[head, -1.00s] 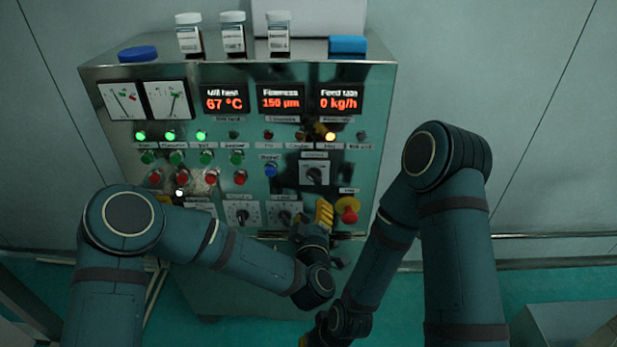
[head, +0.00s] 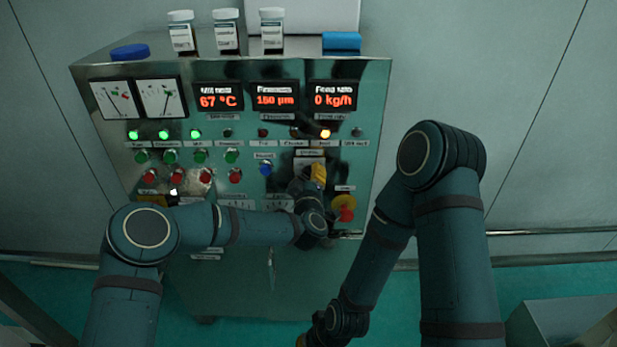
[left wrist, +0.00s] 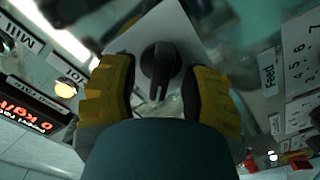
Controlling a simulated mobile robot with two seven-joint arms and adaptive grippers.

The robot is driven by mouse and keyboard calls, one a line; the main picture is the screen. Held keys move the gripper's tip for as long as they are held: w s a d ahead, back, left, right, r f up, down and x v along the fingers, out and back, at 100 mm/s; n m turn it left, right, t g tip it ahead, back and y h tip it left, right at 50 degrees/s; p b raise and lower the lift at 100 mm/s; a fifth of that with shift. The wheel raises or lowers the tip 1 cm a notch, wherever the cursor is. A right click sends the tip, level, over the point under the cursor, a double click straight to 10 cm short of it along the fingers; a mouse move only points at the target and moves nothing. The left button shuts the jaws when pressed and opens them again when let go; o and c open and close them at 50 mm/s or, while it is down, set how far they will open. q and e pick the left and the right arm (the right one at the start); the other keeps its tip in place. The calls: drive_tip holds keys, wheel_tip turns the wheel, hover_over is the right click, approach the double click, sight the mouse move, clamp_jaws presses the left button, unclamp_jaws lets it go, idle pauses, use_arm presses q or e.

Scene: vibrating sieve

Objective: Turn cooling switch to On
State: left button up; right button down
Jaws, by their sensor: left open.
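A black rotary switch (left wrist: 161,62) on a pale square plate shows in the left wrist view. Its caption is not readable, so I cannot confirm that it is the cooling switch. My left gripper (left wrist: 160,88) is open, with one yellow finger on each side of the knob; I cannot tell whether they touch it. In the head view my left gripper (head: 317,174) is at the panel and hides most of this switch; the top of its plate (head: 309,161) shows. My right gripper (head: 303,341) is low at the bottom edge, mostly out of view, its fingers unclear.
The control panel (head: 375,120) carries displays, lamps and rows of green and red buttons. A blue button (head: 265,169) is just left of my left gripper. A red emergency knob (head: 345,207) on yellow is below right. Jars (head: 228,32) stand on top.

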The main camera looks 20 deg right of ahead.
use_arm(q)
clamp_jaws()
drive_tip(key=shift+r, duration=0.1)
idle(0.4)
drive_tip(key=m, duration=0.4)
drive_tip(key=shift+d+r+m, duration=0.1)
drive_tip(key=shift+d+m, duration=0.05)
drive_tip(key=shift+m, duration=0.25)
drive_tip(key=m+b, duration=0.1)
drive_tip(key=m, duration=0.3)
drive_tip(key=shift+m, duration=0.3)
drive_tip(key=m, duration=0.4)
drive_tip(key=shift+d, duration=0.1)
drive_tip(key=shift+m+b, duration=0.35)
drive_tip(key=shift+m, duration=1.95)
